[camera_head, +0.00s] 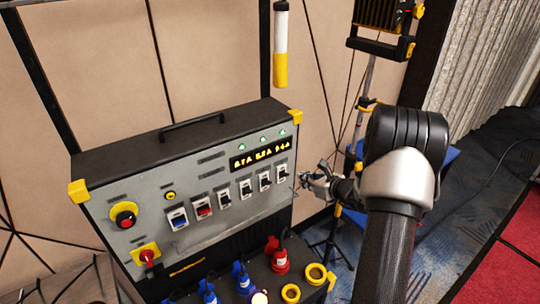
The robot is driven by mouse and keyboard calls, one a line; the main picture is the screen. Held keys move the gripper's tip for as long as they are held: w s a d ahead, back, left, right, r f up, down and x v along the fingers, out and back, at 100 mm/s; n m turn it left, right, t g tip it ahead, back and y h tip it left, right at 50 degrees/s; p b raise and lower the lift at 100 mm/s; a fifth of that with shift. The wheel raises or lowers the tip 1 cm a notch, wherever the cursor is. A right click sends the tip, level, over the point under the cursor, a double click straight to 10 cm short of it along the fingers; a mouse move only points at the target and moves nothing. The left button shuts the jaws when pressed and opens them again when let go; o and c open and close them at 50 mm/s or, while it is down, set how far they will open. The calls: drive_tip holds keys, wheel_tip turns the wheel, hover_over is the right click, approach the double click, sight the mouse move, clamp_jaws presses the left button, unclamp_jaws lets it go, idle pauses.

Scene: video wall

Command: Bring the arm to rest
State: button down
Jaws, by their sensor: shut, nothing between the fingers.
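My arm rises from the lower right of the head view, and my gripper (304,181) points left from its end. The gripper is small in the picture; it is shut and holds nothing. It is beside the right end of the grey control box (140,201), close to the rightmost of a row of switches (265,181). I cannot tell whether it touches the box.
The box carries a red button (125,219), a red rotary switch (148,257) and a lit display (261,153). Blue plugs (243,279) and a red plug (279,259) stand below. A lamp stand (366,82) is behind my arm. Red carpet (510,262) lies at right.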

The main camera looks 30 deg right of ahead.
drive_tip(key=a+r+n+g+y+b, duration=0.1)
drive_tip(key=a+r+n+y, duration=0.2)
drive_tip(key=a, duration=0.4)
drive_tip(key=a+r+n+g+y+b, duration=0.1)
drive_tip(key=a+r+n+b, duration=0.1)
drive_tip(key=a+r+n, duration=0.45)
drive_tip(key=s+a+n+g+y+b, duration=0.1)
drive_tip(key=s+a+n, duration=0.2)
drive_tip(key=a, duration=0.3)
drive_tip(key=s+a+r+n+g+b, duration=0.1)
drive_tip(key=s+a+n+g, duration=0.15)
drive_tip(key=a, duration=0.25)
drive_tip(key=s+a+n+y, duration=0.1)
drive_tip(key=s+a+n, duration=0.15)
drive_tip(key=a, duration=0.35)
drive_tip(key=s+a+n+g+h+b, duration=0.25)
drive_tip(key=s+a+n, duration=0.35)
drive_tip(key=s+n, duration=0.45)
drive_tip(key=s+d+f+n+h+b, duration=0.1)
drive_tip(key=s+n+h, duration=0.1)
drive_tip(key=s, duration=0.4)
drive_tip(key=s+d+f+n+h+b, duration=0.2)
drive_tip(key=s+n, duration=0.3)
drive_tip(key=s, duration=0.1)
drive_tip(key=shift+b, duration=0.3)
